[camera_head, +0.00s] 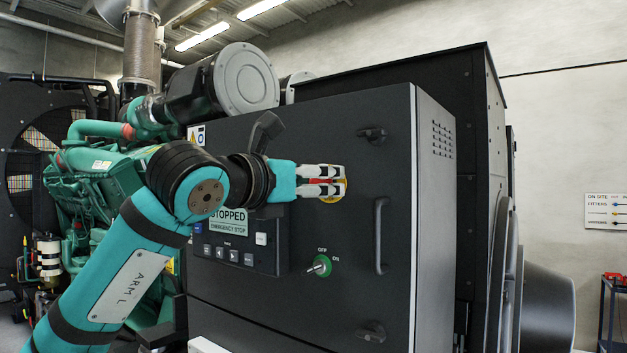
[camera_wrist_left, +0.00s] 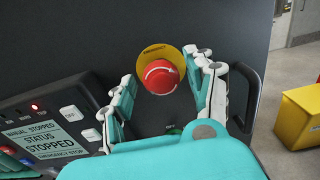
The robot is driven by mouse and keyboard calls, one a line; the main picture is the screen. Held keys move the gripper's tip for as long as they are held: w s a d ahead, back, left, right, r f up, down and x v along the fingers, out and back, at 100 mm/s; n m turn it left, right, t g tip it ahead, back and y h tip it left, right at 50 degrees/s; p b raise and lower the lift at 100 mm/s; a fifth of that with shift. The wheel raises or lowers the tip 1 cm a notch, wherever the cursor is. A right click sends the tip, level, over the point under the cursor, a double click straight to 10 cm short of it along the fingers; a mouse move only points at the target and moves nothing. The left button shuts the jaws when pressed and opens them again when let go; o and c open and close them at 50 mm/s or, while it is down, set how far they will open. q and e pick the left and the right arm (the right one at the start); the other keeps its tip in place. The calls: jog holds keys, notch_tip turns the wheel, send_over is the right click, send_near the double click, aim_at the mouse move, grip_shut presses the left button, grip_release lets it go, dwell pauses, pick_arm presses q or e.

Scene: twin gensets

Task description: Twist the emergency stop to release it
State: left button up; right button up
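The emergency stop is a red mushroom button (camera_wrist_left: 160,76) with white arrow markings, on a yellow disc (camera_wrist_left: 151,52) on the dark cabinet front. My left gripper (camera_wrist_left: 165,82) is open in the left wrist view, one finger on each side of the button, with a gap visible on both sides. In the head view my left gripper (camera_head: 330,180) is in front of the button and hides most of it. Only bits of red and the yellow disc (camera_head: 341,194) show there. Whether the fingertips reach past the button's face is hard to tell. My right gripper is not in view.
The control panel's display (camera_head: 227,222) reads stopped, emergency stop. A green key switch (camera_head: 320,266) marked OFF and ON sits below the button. A vertical door handle (camera_head: 379,236) stands out to the right, with latches (camera_head: 372,134) above and below. A yellow box (camera_wrist_left: 302,117) stands on the floor.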

pick_arm(q)
jog(key=c, duration=0.9)
jog(key=shift+m, duration=0.3)
jog(key=m+b, duration=0.2)
jog(key=shift+f+m, duration=0.1)
jog(key=shift+m, duration=0.2)
jog(key=shift+m+b, duration=0.4)
jog(key=shift+m, duration=0.7)
jog(key=shift+s+m, duration=0.25)
jog(key=shift+m, duration=0.35)
jog(key=shift+w+m+b, duration=0.1)
jog(key=shift+m+b, duration=0.2)
jog(key=shift+m, duration=0.3)
